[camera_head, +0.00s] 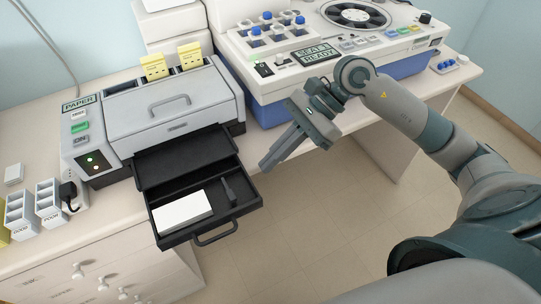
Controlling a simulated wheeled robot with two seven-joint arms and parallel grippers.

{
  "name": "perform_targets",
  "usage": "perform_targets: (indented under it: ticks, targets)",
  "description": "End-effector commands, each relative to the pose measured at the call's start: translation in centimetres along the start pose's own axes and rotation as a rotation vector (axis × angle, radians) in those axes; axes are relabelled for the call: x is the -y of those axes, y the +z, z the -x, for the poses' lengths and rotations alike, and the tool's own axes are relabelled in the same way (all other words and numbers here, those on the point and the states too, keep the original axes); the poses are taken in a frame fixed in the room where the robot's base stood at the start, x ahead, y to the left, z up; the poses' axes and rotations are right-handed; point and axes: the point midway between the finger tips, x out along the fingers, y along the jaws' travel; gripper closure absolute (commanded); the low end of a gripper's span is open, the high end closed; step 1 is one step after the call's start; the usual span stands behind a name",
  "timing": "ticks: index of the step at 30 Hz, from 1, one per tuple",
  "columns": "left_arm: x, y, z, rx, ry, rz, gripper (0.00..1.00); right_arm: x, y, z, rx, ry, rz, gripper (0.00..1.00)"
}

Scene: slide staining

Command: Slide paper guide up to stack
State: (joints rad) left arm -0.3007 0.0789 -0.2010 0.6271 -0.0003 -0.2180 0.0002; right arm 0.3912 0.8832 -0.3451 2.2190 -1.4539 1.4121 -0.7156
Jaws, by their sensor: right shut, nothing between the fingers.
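The black paper tray (171,238) is pulled out from the front of the grey printer-like machine labelled PAPER. A white paper stack (182,210) lies in the tray's left part. The dark paper guide (229,190) stands to the right of the stack, with a gap between them. My right gripper (266,168) is shut and empty, in the air to the right of the tray and above its level, apart from the guide. My left gripper is not in view.
The paper machine (160,112) stands behind the tray. A staining machine (325,55) with a SEAT 1 READY display is at the back right. Small white boxes (48,197) stand at the left. Open floor (320,225) lies right of the tray.

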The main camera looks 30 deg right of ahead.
Motion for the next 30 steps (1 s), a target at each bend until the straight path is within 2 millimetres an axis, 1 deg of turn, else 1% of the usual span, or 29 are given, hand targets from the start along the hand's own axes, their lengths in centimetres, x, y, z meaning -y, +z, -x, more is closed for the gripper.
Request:
perform_targets:
  ticks: [1, 3, 12, 15, 21, 30]
  targets:
    - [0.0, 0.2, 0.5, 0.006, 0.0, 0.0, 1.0, -0.1, 0.3, -0.5, 0.003, 0.003, 0.0, 1.0]
    - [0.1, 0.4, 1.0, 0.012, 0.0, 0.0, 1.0, -0.1, 0.3, -1.4, 0.004, 0.004, -0.001, 1.0]
    - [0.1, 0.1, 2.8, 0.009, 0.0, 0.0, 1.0, -0.1, 0.4, -5.9, 0.003, 0.002, -0.001, 1.0]
    - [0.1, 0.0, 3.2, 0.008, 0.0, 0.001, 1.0, 0.0, 0.3, -7.0, 0.003, 0.001, -0.001, 1.0]
    - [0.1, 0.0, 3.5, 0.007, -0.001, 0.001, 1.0, 0.0, 0.1, -8.1, 0.0, 0.0, 0.001, 1.0]
    - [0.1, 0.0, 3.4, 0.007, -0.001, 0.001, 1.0, 0.0, 0.1, -8.2, 0.0, 0.0, 0.001, 1.0]
